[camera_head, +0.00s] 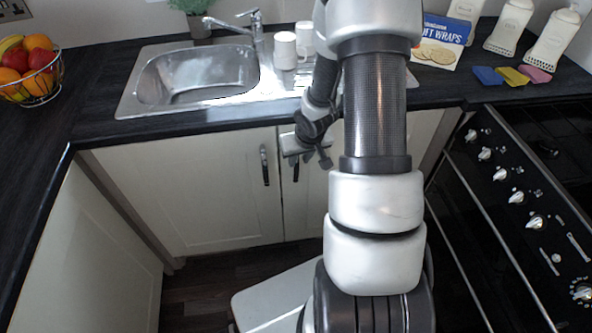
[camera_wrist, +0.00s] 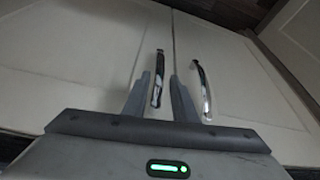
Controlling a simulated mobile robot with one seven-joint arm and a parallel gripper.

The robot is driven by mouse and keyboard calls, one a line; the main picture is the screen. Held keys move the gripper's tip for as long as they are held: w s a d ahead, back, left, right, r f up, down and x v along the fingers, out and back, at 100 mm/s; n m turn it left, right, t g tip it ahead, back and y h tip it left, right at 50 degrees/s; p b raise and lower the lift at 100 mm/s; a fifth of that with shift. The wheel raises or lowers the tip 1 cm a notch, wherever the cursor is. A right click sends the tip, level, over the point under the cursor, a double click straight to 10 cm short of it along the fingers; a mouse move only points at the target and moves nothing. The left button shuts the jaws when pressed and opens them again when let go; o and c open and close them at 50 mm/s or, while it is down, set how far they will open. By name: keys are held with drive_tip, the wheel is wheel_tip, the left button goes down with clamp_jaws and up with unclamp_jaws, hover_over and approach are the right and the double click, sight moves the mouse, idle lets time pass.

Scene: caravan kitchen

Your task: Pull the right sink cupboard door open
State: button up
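The right sink cupboard door (camera_head: 313,197) is cream and sits shut beneath the sink, partly hidden by my arm. Its dark upright handle (camera_head: 296,169) is by the seam with the left door. My gripper (camera_head: 309,160) is in front of the upper part of this door. In the wrist view the picture is turned over, with the floor at the top. There my gripper (camera_wrist: 160,78) is open, and the right door's handle (camera_wrist: 157,82) shows between its two fingers. Whether either finger touches the handle I cannot tell.
The left sink cupboard door (camera_head: 200,190) is shut; its handle (camera_wrist: 203,90) lies just outside one finger in the wrist view. The dark worktop (camera_head: 100,115) overhangs above. A black oven (camera_head: 500,230) stands at the right. Side cupboards (camera_head: 95,250) stand at the left.

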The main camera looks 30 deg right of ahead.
sight(296, 167)
drive_tip(key=b+x, duration=0.1)
drive_tip(key=x, duration=0.6)
clamp_jaws()
idle(1.3)
